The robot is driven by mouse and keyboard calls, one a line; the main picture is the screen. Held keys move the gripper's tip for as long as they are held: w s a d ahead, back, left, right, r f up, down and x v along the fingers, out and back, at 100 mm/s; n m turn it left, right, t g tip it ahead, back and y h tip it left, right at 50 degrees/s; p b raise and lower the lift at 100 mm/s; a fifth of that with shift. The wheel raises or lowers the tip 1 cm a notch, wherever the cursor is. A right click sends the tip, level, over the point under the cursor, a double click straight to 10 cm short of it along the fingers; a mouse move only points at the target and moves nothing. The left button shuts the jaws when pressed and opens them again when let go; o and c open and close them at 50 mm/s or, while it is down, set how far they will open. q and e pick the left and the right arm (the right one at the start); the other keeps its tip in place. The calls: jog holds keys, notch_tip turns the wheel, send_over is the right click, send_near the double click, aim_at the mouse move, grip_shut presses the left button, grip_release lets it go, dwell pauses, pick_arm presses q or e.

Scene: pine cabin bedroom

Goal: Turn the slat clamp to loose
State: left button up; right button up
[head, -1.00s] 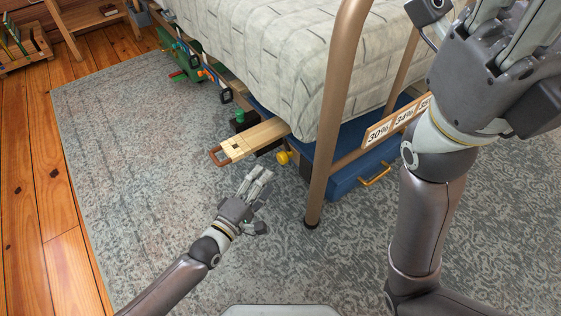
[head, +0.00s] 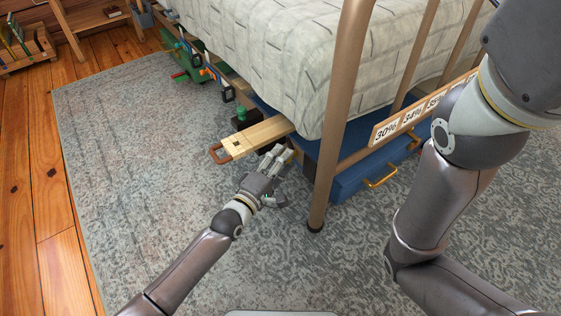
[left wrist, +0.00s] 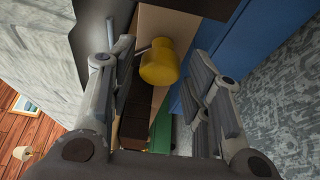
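The slat clamp appears to be the yellow knob (left wrist: 160,62), seen in the left wrist view against a pale wooden part. My left gripper (left wrist: 165,85) is open, with its fingers on either side of the knob and gaps still visible. In the head view the left gripper (head: 277,158) is by the bed's lower edge, just right of the pale wooden slat (head: 258,134), and hides the knob.
A bronze bed post (head: 335,140) stands close right of my left gripper. A blue drawer (head: 350,178) with an orange handle (head: 380,178) lies beyond it, below a rail of percentage labels (head: 407,118). Green and black clamps (head: 190,62) line the bed edge. The rug (head: 140,180) is clear.

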pick_arm(q)
jog(key=c, duration=0.7)
jog(key=shift+f, duration=0.1)
jog(key=shift+f+m+t+h+b, duration=0.15)
jog(key=shift+m+t+h+b, duration=0.4)
jog(key=shift+m, duration=1.2)
jog(key=shift+f+m+t+h+b, duration=0.15)
jog(key=shift+m+h+b, duration=0.75)
jog(key=shift+m, duration=0.85)
jog(key=shift+r+m, duration=0.1)
jog(key=shift+m, duration=0.2)
jog(key=o, duration=1)
jog(key=shift+o, duration=0.2)
